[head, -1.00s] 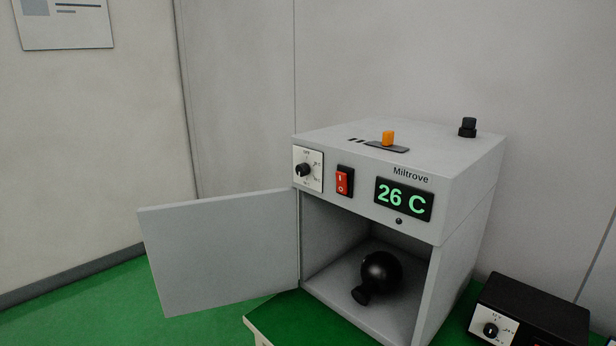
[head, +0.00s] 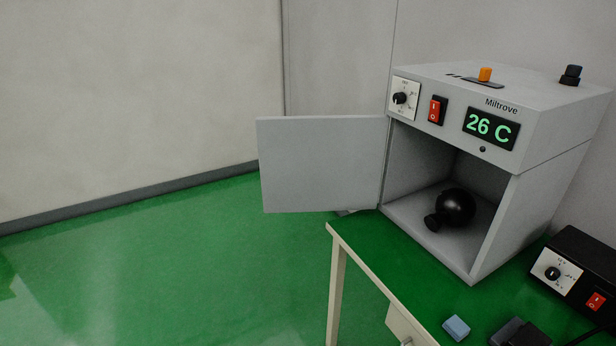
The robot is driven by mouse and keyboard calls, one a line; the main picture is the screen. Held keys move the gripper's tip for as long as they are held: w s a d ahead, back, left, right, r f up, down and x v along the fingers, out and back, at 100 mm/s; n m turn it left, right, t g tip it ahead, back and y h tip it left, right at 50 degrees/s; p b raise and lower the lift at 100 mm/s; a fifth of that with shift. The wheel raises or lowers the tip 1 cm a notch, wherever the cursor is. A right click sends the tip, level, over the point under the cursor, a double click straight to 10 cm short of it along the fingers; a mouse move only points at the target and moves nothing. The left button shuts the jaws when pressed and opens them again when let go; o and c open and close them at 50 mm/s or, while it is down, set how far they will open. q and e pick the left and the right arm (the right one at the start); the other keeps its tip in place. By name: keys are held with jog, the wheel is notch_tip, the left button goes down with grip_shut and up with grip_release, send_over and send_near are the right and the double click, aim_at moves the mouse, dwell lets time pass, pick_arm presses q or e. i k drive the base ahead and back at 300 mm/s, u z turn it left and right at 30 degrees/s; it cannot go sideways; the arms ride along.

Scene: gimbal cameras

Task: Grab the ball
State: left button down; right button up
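The ball (head: 456,207) is black and glossy, with a short dark neck or knob at its lower left. It rests on the floor of a grey box-shaped oven (head: 562,138) marked Miltrove, whose display reads 26 C. The oven door (head: 322,164) stands wide open to the left, so the ball is in plain sight through the front opening. Neither of my grippers shows in the head view.
The oven stands on a green-topped table (head: 420,262) with a drawer below. A black device (head: 582,275) with a dial and red switch is at the right. A small blue block (head: 456,327) and a dark object (head: 519,333) lie near the front. Green floor is clear at left.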

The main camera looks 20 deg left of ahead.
aim_at(456, 207)
jog(key=u, duration=1.6)
jog(key=i, duration=4.35)
jog(key=z, duration=4.5)
jog(key=i, duration=1.05)
jog(key=z, duration=0.05)
